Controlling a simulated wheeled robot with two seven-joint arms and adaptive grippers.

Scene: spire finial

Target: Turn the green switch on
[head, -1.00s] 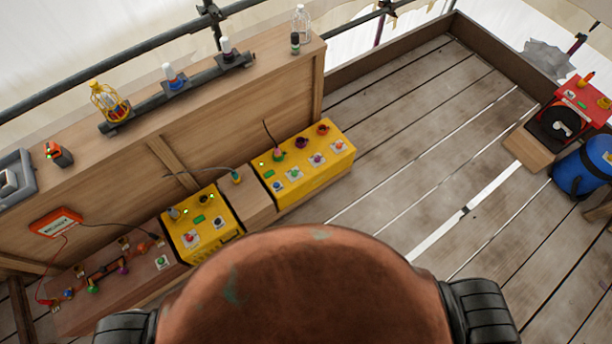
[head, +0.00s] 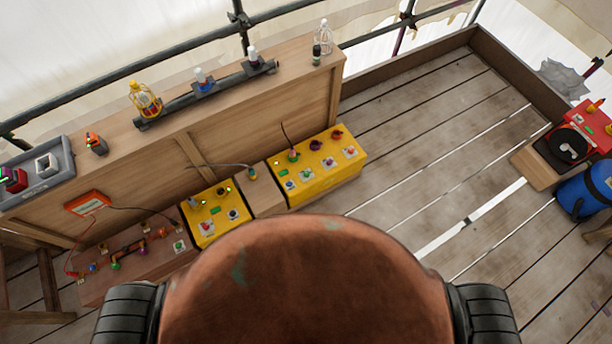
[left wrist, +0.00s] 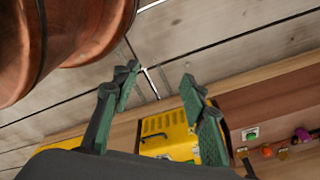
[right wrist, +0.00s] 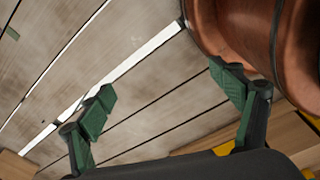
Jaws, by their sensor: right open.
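Several green controls are in view, and I cannot tell which is the green switch or its position. One is on a white plate (head: 179,246) on the low wooden board, also in the left wrist view (left wrist: 251,134). Another is on a white plate (head: 292,187) on the larger yellow box (head: 322,183). The smaller yellow box (head: 211,236) has a green patch and lit green dots on top. My left gripper (left wrist: 160,85) is open and empty, with a yellow box beyond its fingers. My right gripper (right wrist: 160,92) is open and empty above the plank floor. Neither gripper shows in the head view.
An orange meter (head: 88,203) has wires running to the low board. A grey tray (head: 38,190), a yellow bottle (head: 145,99) and other bottles stand on the ledge above. The plank floor between is clear.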

